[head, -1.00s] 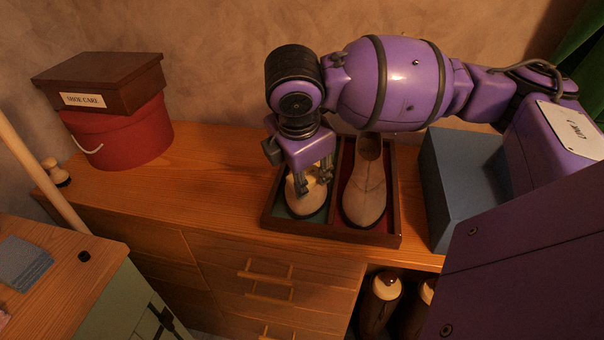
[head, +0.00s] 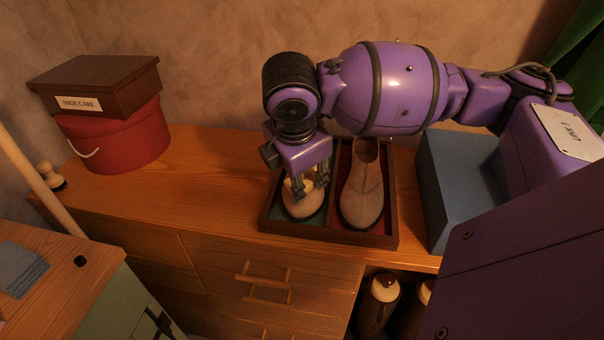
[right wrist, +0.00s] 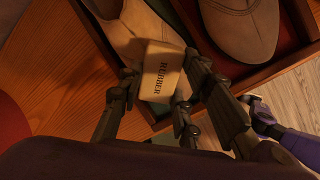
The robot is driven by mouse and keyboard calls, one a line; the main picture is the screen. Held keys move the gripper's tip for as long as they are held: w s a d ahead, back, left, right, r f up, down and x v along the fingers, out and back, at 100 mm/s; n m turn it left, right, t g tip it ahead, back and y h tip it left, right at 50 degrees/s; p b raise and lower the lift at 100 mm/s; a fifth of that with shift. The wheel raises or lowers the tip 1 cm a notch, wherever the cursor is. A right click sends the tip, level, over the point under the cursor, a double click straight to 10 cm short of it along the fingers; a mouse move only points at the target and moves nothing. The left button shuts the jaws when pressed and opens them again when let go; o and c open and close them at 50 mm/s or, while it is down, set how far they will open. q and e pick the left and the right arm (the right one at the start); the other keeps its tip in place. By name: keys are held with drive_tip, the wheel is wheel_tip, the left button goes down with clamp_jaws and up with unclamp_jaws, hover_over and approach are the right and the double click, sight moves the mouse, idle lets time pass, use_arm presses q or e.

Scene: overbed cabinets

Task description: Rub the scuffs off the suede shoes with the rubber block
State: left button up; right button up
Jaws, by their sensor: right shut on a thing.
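Two beige suede shoes stand in a dark wooden tray (head: 328,236) on the cabinet top. The left shoe (head: 303,207) is on a green lining, mostly hidden behind my gripper; the right shoe (head: 362,190) is on a red lining and fully clear. My right gripper (head: 308,186) is over the left shoe. In the right wrist view its fingers are shut on the pale block marked RUBBER (right wrist: 162,73), which is at the left shoe's upper (right wrist: 135,28); whether it touches cannot be told. The scuffs are too small to make out.
A blue-grey box (head: 462,185) stands right of the tray. A brown SHOE CARE box (head: 110,85) sits on a red round box (head: 125,140) at the left. The wooden top (head: 210,185) between is clear.

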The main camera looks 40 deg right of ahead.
sight(301, 205)
use_arm(q)
drive_tip(key=shift+w+r, duration=0.1)
use_arm(e)
drive_tip(key=shift+w+d+f, duration=0.1)
drive_tip(key=shift+d+f, duration=0.05)
drive_tip(key=shift+f, duration=0.3)
drive_tip(key=shift+s+a+f+p, duration=0.3)
drive_tip(key=shift+s+a+p, duration=0.55)
drive_tip(key=shift+a+p, duration=0.1)
drive_tip(key=shift+s+a+f+p, duration=0.35)
drive_tip(key=shift+s+a+p, duration=0.05)
drive_tip(key=shift+s+a, duration=0.15)
drive_tip(key=shift+w+r+p, duration=0.1)
drive_tip(key=shift+r+p, duration=0.05)
drive_tip(key=shift+p, duration=0.6)
drive_tip(key=shift+w+d+r+p, duration=0.6)
drive_tip(key=shift+w+d+p, duration=0.2)
drive_tip(key=shift+d+p, duration=0.15)
use_arm(q)
drive_tip(key=w+r+t, duration=0.1)
drive_tip(key=w+r, duration=0.2)
drive_tip(key=r, duration=0.4)
drive_tip(key=shift+w+r+p, duration=0.3)
drive_tip(key=shift+r+p, duration=0.05)
drive_tip(key=shift+p, duration=0.05)
use_arm(e)
drive_tip(key=shift+w+d, duration=0.5)
use_arm(q)
drive_tip(key=shift+s+f, duration=0.1)
